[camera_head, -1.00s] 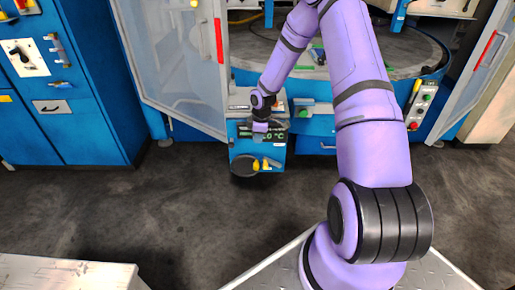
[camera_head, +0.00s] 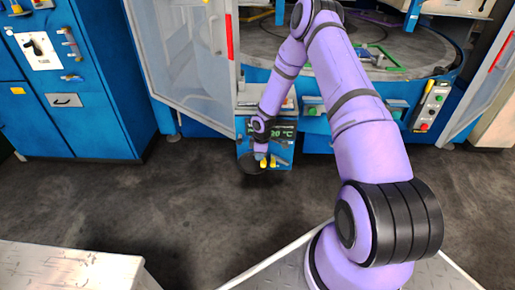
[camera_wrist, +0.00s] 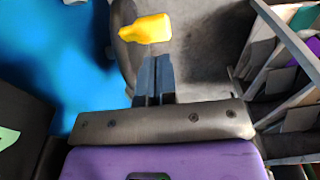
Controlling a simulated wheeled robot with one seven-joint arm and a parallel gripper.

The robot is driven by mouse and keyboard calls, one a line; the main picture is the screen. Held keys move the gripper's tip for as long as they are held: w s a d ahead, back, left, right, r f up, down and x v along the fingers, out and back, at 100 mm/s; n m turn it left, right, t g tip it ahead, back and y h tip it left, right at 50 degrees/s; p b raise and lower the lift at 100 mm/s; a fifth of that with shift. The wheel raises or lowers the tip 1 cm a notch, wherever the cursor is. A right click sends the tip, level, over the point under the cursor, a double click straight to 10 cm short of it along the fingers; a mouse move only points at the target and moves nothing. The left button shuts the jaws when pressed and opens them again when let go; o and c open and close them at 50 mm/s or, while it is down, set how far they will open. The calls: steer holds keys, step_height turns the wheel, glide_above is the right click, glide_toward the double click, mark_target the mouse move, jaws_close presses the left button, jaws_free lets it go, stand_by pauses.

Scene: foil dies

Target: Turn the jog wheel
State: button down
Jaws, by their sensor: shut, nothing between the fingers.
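The jog wheel (camera_head: 251,168) is a dark disc at the lower front of the blue control box (camera_head: 284,157), partly hidden by my gripper. A yellow handle (camera_head: 273,161) shows by its right side. In the wrist view a yellow handle (camera_wrist: 147,28) lies just beyond the fingertips, over a grey surface. I cannot tell whether they touch it. My gripper (camera_wrist: 154,57) is shut and empty, its two dark fingers side by side. In the head view my gripper (camera_head: 262,158) reaches down in front of the box, close to the wheel.
The box has a display with green characters (camera_head: 281,135). An open cabinet door (camera_head: 185,70) stands to its left and a round table (camera_head: 410,60) lies behind. A blue cabinet (camera_head: 75,95) is further left. The dark floor (camera_head: 150,215) is clear. A pale bench (camera_head: 65,268) is at lower left.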

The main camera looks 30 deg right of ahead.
steer(key=shift+s+d+f, duration=0.2)
steer(key=shift+d+f, duration=0.1)
steer(key=shift+f, duration=0.45)
steer(key=shift+d, duration=0.1)
